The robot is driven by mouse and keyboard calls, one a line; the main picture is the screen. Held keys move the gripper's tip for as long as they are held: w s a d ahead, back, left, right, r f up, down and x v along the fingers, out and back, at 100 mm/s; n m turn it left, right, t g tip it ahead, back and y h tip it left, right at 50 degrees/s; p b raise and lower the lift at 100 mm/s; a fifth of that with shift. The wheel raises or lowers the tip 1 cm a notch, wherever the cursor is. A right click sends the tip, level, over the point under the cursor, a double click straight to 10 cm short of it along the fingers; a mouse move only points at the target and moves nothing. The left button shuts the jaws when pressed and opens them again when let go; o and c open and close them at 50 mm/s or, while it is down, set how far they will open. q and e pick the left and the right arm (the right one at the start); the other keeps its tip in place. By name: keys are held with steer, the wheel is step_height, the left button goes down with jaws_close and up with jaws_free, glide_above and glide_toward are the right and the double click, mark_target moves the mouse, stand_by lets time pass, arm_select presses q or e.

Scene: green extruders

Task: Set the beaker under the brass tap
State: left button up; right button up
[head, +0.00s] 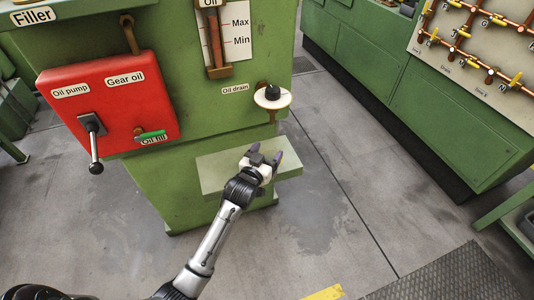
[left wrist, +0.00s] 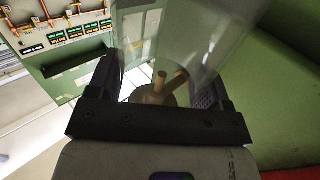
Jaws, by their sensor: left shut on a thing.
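My left gripper (head: 265,158) is over the pale green ledge (head: 215,173) of the green machine, below the "Oil drain" knob (head: 273,92). In the left wrist view the clear beaker (left wrist: 185,40) is between its fingers, and the gripper is shut on it. The beaker can hardly be made out in the head view. A brass-coloured part, seemingly the tap (left wrist: 160,92), shows through the glass in the left wrist view. I cannot tell whether the beaker touches the ledge or is right under the tap. My right gripper is not in view.
The green machine body (head: 160,190) rises behind the ledge, with a red panel (head: 105,100) and lever (head: 94,145) at left. A green cabinet (head: 420,90) stands at right. The grey floor (head: 340,190) between them is mostly clear.

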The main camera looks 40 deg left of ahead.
arm_select(q)
steer(key=shift+f, duration=0.15)
steer(key=o, duration=1.1)
steer(key=shift+c, duration=0.2)
